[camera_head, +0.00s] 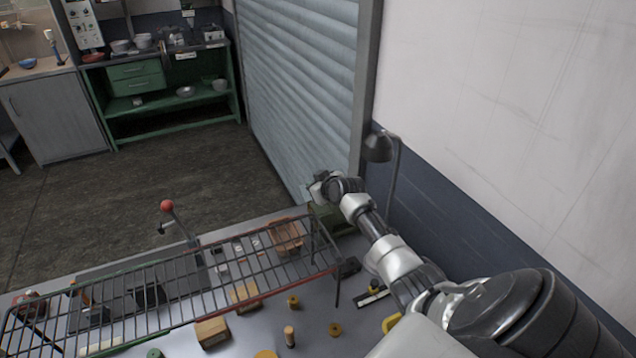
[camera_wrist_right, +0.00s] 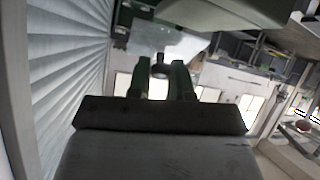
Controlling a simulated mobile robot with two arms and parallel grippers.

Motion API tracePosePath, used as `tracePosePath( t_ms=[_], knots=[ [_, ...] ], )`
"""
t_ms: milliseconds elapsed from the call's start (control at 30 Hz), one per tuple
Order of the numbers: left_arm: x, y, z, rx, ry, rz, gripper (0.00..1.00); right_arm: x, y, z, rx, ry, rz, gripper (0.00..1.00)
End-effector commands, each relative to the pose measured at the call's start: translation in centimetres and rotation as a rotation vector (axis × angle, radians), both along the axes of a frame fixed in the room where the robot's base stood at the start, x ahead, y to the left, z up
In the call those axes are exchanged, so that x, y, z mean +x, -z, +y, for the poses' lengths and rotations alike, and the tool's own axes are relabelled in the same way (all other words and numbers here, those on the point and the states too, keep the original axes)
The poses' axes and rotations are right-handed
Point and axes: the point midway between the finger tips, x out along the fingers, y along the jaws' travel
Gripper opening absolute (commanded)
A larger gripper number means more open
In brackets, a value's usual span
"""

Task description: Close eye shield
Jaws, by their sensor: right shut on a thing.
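My right gripper (camera_head: 322,186) is at the far right end of the table, above a green machine (camera_head: 326,216) by the shutter. In the right wrist view its two dark fingers (camera_wrist_right: 160,72) point up the picture. A clear, pale pane, the eye shield (camera_wrist_right: 170,38), lies at and beyond the fingertips. The gripper is shut on it, though the exact contact is hard to see. A small dark round part shows between the fingers. In the head view the shield is too small to make out behind the hand. My left gripper is out of view.
A wire rack (camera_head: 185,285) stands on the table beside my right arm, with small yellow parts (camera_head: 335,329) in front. A lamp (camera_head: 379,149) rises just right of the hand. A red-knobbed lever (camera_head: 167,206) stands behind the rack. The shutter (camera_head: 305,80) is close behind.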

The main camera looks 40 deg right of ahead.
Motion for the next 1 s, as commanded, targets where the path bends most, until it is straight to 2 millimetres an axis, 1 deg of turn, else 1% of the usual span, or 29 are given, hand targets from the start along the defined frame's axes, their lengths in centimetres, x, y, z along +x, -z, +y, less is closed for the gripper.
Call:
tracePosePath(
  t_ms=[67,267,500,800,1000],
  knots=[
    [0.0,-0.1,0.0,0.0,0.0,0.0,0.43,0.5,-0.3,-0.3,0.019,0.001,0.068,0.0],
    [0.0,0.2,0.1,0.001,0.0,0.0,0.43,1.4,0.0,-0.5,0.077,0.001,0.244,0.0],
    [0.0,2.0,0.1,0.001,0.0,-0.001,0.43,2.2,0.7,-0.8,0.137,0.001,0.427,0.0],
    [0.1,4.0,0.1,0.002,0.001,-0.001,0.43,2.7,1.1,-0.9,0.184,-0.001,0.572,0.0],
    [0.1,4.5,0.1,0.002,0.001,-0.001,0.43,2.9,1.1,-0.9,0.195,-0.002,0.613,0.0]
  ],
)
